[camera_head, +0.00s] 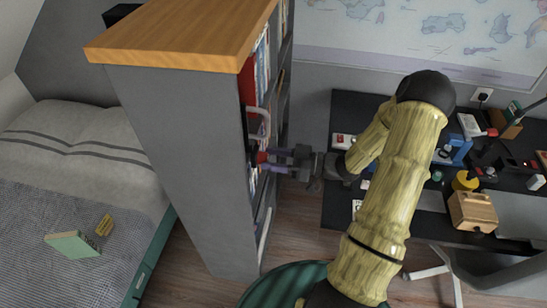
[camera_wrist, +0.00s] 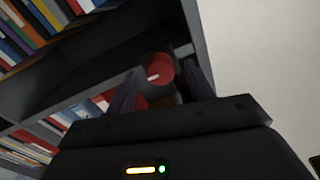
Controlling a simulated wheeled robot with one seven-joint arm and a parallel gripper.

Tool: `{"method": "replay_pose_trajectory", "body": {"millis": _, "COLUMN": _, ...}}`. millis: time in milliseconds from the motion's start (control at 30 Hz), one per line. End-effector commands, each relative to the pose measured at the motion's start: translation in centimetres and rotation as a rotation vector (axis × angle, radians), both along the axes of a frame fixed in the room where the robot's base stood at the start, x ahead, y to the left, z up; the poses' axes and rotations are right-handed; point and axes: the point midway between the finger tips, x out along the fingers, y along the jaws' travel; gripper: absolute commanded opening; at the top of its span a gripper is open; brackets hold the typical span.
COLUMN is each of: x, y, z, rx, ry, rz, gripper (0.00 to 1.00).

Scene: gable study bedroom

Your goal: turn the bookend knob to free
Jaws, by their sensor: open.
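The red round bookend knob (camera_wrist: 160,68) shows in the wrist view, with a short white mark on its face. In the head view the knob (camera_head: 261,157) is a small red spot at the bookcase's open side. My gripper (camera_head: 270,161) reaches in there from the right, its fingers at the knob. In the wrist view my gripper (camera_wrist: 159,77) is open, with one purple finger on each side of the knob. I cannot tell whether either finger touches it. The bookend's body is dark and mostly hidden behind my gripper.
The tall grey bookcase (camera_head: 183,150) has a wooden top and holds several books (camera_wrist: 98,104). A dark desk (camera_head: 350,112) with small items stands to the right. A bed (camera_head: 75,190) lies to the left. A green round seat (camera_head: 285,285) is below my arm.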

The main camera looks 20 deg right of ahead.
Motion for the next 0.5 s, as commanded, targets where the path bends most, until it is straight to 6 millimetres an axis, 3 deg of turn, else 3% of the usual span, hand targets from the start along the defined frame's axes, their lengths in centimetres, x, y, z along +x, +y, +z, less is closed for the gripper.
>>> {"method": "replay_pose_trajectory", "body": {"millis": 100, "x": 0.0, "y": -0.02, "z": -0.01, "rx": 0.0, "ry": 0.0, "rz": 0.0, "gripper": 0.49}}
{"method": "replay_pose_trajectory", "body": {"millis": 300, "x": -0.01, "y": -0.05, "z": -0.01, "rx": 0.0, "ry": 0.0, "rz": 0.0, "gripper": 0.1}}
{"method": "replay_pose_trajectory", "body": {"millis": 500, "x": 0.0, "y": -0.07, "z": -0.03, "rx": -0.003, "ry": -0.004, "rz": -0.001, "gripper": 0.08}}
